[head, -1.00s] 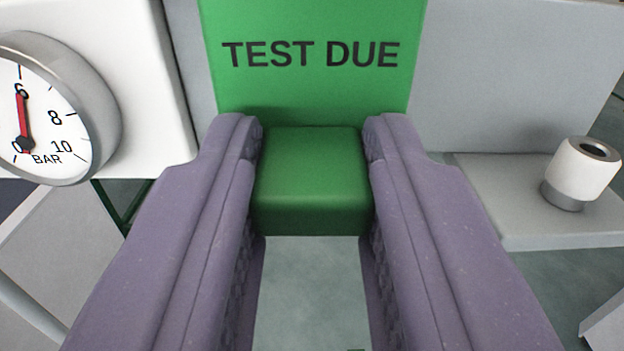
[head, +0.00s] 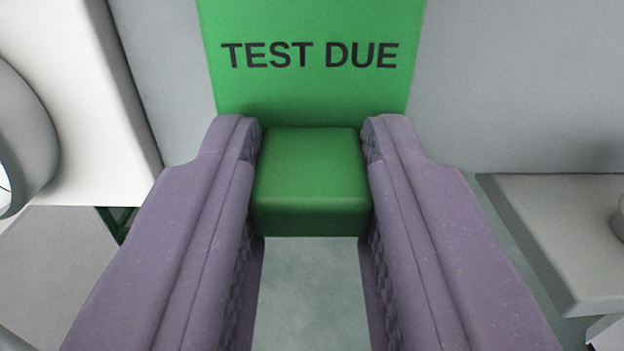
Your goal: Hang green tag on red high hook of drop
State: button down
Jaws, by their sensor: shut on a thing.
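The green tag (head: 311,90) stands in front of me with black "TEST DUE" lettering on its face, and its top runs out of the picture. A green block-shaped grip (head: 310,175) juts from its lower part toward me. My gripper (head: 312,150) is shut on this grip, one purple finger on each side. The red high hook does not show in this view; the tag covers part of what lies behind it.
A grey panel (head: 530,80) stands behind the tag. A pale shelf (head: 560,235) is at the right. At the left are a white panel (head: 75,80) and the edge of a round gauge (head: 30,135).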

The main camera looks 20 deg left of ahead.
jog(key=c, duration=0.8)
grip_release()
jog(key=b+v, duration=0.2)
jog(key=v, duration=0.5)
jog(key=shift+s+d, duration=0.1)
jog(key=shift+s, duration=0.3)
